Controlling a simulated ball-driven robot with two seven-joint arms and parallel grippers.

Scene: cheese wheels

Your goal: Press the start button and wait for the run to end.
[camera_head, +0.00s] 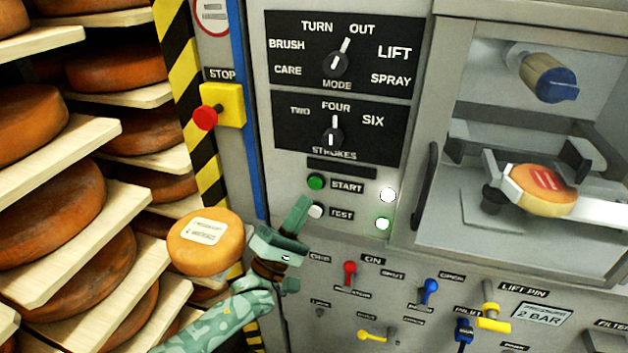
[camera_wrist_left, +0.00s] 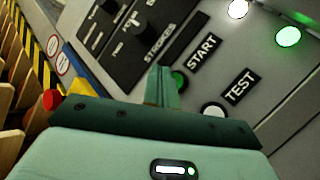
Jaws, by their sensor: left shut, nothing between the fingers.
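The green START button (camera_head: 316,182) is on the grey machine panel, left of its START label. It also shows in the left wrist view (camera_wrist_left: 180,82), just right of the fingertips and partly hidden by them. My left gripper (camera_head: 302,206) is shut and empty, its tips just below and left of the button in the head view. It also shows in the left wrist view (camera_wrist_left: 162,84). I cannot tell whether the tips touch the button. A white lamp (camera_head: 388,195) and a green lamp (camera_head: 383,223) are lit at the right. My right gripper is not in view.
The white TEST button (camera_head: 316,210) is just below START. A red stop button (camera_head: 206,117) is at upper left. A labelled cheese wheel (camera_head: 205,243) shows beside my left arm. Another cheese (camera_head: 543,189) sits in the machine chamber. Shelves of cheese wheels fill the left.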

